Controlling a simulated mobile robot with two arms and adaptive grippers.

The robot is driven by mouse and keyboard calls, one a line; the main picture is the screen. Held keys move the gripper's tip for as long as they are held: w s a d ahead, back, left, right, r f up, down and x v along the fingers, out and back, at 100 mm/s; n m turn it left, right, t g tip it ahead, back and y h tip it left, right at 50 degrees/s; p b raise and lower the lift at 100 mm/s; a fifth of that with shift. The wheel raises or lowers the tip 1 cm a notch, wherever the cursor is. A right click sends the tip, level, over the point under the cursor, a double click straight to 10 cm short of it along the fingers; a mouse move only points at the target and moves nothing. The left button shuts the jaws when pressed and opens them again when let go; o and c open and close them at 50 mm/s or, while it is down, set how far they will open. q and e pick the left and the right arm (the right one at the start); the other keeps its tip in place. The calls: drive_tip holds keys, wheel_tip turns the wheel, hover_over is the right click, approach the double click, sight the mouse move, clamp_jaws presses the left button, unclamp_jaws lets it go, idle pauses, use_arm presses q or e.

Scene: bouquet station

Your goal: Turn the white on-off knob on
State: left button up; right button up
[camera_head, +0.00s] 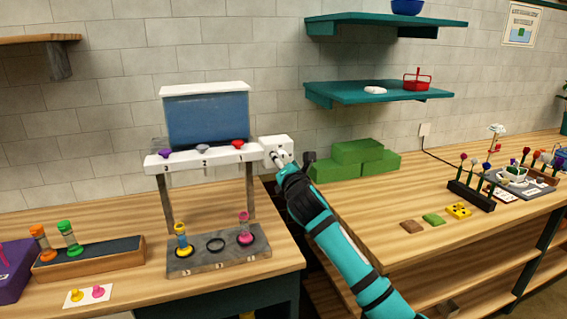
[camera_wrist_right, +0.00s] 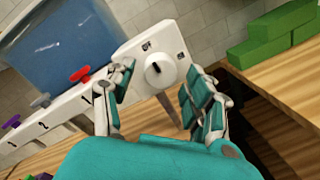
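The white on-off knob (camera_wrist_right: 157,72) sits on a white box at the right end of the dispenser. It has a dark pointer mark near its upper left side, on the side of the OFF label (camera_wrist_right: 147,47); the ON label (camera_wrist_right: 180,56) is to the right. In the head view the white box (camera_head: 276,143) shows, with the knob mostly hidden by my right gripper (camera_head: 283,161). In the wrist view my right gripper (camera_wrist_right: 160,88) is open, its fingers either side of the knob; I see no contact. My left gripper is not in view.
The dispenser's blue tank (camera_head: 207,118) stands above purple, grey and red levers. Below, a grey stand (camera_head: 219,262) holds yellow and pink vials, with an empty middle ring. Green blocks (camera_head: 357,152) lie on the right table, close to my right arm. A gap separates the two tables.

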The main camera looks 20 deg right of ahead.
drive_tip(key=c, duration=1)
drive_tip(key=m+p, duration=0.2)
drive_tip(key=shift+r+m, duration=0.15)
drive_tip(key=shift+m, duration=0.25)
drive_tip(key=m+p, duration=0.1)
drive_tip(key=m, duration=0.1)
drive_tip(key=m+p, duration=0.2)
drive_tip(key=m, duration=0.1)
drive_tip(key=shift+g+y, duration=0.3)
drive_tip(key=shift+g, duration=0.1)
drive_tip(key=m+p, duration=0.2)
drive_tip(key=m, duration=0.3)
drive_tip(key=shift+y, duration=0.3)
drive_tip(key=shift+d+m+y+p, duration=0.15)
drive_tip(key=shift+m+y+p, duration=0.25)
drive_tip(key=shift+m, duration=1.6)
